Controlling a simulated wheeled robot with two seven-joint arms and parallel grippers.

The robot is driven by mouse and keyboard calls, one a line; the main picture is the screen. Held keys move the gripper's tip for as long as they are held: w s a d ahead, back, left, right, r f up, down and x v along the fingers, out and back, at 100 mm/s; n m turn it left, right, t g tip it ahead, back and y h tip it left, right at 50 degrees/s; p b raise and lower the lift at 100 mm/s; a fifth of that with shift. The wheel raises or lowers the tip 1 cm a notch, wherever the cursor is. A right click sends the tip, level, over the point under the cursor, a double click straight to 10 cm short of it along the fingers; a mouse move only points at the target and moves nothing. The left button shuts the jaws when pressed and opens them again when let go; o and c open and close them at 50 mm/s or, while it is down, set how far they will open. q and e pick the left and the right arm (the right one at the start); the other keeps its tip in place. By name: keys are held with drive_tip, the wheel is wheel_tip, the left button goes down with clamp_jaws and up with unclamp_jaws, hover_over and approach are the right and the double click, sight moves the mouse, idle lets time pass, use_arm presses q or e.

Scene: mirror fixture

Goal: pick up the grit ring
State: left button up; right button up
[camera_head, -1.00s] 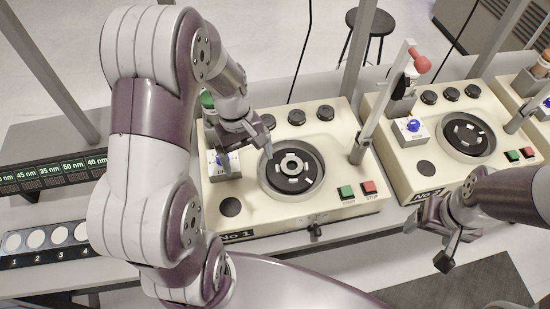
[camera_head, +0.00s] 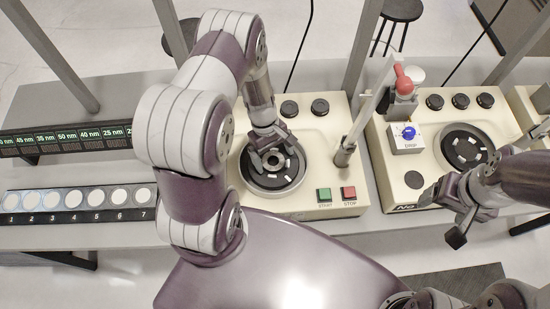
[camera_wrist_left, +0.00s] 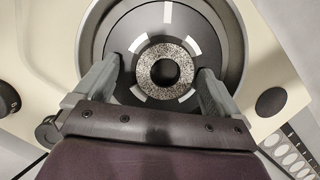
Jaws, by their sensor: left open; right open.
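The grit ring (camera_wrist_left: 165,47) is a speckled grey ring with a dark centre hole. It lies in the middle of the dark round plate of the left machine (camera_head: 315,190). My left gripper (camera_head: 272,156) is above that plate, pointing down at the ring, and partly hides it in the head view. In the left wrist view, the left gripper (camera_wrist_left: 160,68) is open, one finger on each side of the ring, with gaps to it. I cannot tell the height of the fingertips over the plate. My right gripper (camera_head: 441,217) is open and empty, in front of the second machine.
The second machine (camera_head: 413,160) stands to the right with a bare dark plate and a blue-knobbed drip box (camera_head: 407,139). An upright post (camera_head: 352,140) rises close to the left machine's plate. Several numbered white discs (camera_head: 96,197) lie in a row at the left.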

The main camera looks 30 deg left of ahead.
use_arm(q)
drive_tip(key=shift+s, duration=0.1)
drive_tip(key=shift+s+a+r, duration=0.1)
drive_tip(key=shift+s+a, duration=0.1)
drive_tip(key=shift+s, duration=0.1)
drive_tip(key=c, duration=1.1)
drive_tip(key=shift+c, duration=1.4)
drive_tip(key=shift+w, duration=0.2)
